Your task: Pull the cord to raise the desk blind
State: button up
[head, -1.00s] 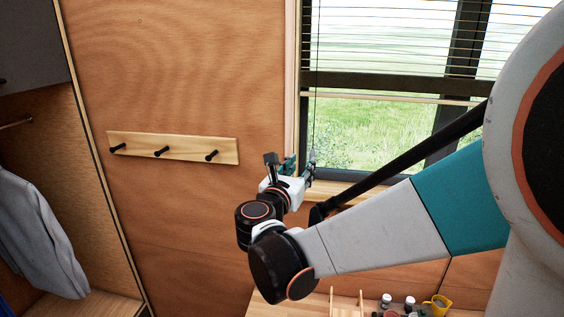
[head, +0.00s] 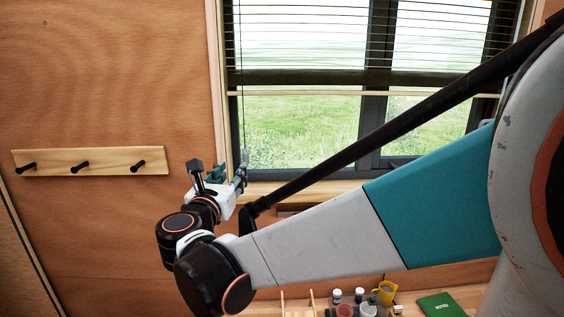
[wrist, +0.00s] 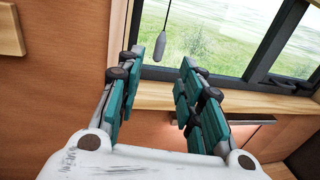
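The desk blind (head: 310,35) hangs over the upper part of the window, its dark bottom rail level. Its thin dark cord (head: 241,90) hangs at the window's left side. The cord's grey tassel (wrist: 161,46) shows in the wrist view beyond the fingertips, in line with the gap between them. My gripper (wrist: 161,68) has its teal-padded fingers spread with nothing between them. In the head view my gripper (head: 228,172) is just by the cord's lower end; the exact distance is hard to judge.
A wooden sill (head: 310,187) runs under the window. A peg rail (head: 110,161) is on the wall at left. The desk below holds several small jars, a yellow mug (head: 386,292) and a green book (head: 441,305). The space before the lower window looks clear.

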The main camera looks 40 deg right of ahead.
aim_at(244, 157)
jog(key=b+x, duration=0.1)
jog(key=x, duration=1.2)
jog(key=shift+c, duration=0.5)
grip_shut()
